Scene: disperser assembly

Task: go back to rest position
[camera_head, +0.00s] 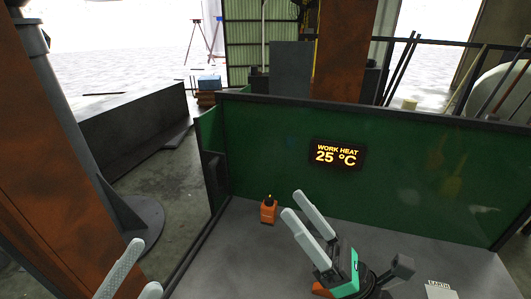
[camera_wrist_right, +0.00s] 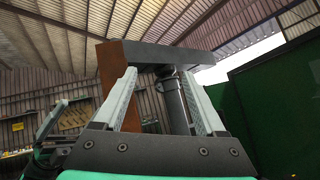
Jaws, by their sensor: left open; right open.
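My right gripper (camera_head: 291,203) is open and empty over the grey bench, its pale fingers pointing up and to the left. In the right wrist view its two fingers (camera_wrist_right: 162,80) stand apart with nothing between them. My left gripper (camera_head: 145,265) is at the bottom left edge of the head view, its two pale fingers apart, most of it cut off by the frame. A small orange bottle with a dark top (camera_head: 268,211) stands upright on the bench, just left of the right fingers in the picture. An orange part (camera_head: 320,290) shows beneath the right gripper, partly hidden.
A green panel (camera_head: 260,150) with a display (camera_head: 337,154) reading "WORK HEAT 25 °C" closes the back of the grey bench (camera_head: 240,240). A white label (camera_head: 437,287) lies at the bottom right. An orange column (camera_head: 60,200) stands at the left. The bench's left part is mostly clear.

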